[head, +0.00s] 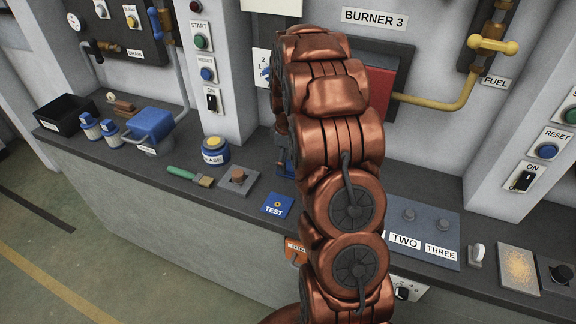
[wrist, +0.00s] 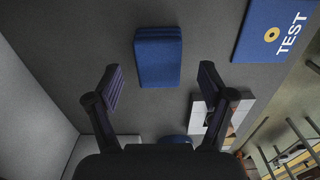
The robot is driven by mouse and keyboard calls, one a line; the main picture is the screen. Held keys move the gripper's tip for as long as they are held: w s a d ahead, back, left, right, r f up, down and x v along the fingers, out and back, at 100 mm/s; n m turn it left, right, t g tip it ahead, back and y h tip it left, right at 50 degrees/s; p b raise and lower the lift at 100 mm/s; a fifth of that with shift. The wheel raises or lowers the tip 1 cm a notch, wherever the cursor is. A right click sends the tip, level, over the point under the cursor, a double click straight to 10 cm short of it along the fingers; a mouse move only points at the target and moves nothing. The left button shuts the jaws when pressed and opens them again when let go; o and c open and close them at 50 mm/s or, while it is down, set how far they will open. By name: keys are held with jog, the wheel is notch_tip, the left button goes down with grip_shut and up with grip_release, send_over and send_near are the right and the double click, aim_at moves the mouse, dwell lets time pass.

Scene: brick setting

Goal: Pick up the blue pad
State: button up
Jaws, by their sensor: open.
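In the wrist view the blue pad (wrist: 158,57), a plain rounded block, lies on the dark grey counter, a little above the picture's middle. My gripper (wrist: 160,80) is open and empty, with one dark finger to each side and the pad beyond and between the fingertips. The fingers do not appear to touch it. In the head view my copper-coloured arm covers that part of the counter, and I cannot make out the pad or the gripper clearly there.
A flat blue TEST plate (head: 277,205) lies on the counter near the pad; it also shows in the wrist view (wrist: 272,33). A TWO/THREE panel (head: 424,218) lies right.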

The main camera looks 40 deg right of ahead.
jog(key=shift+f+p, duration=0.35)
jog(key=shift+f, duration=1)
jog(key=shift+c, duration=0.4)
jog(key=c, duration=1.2)
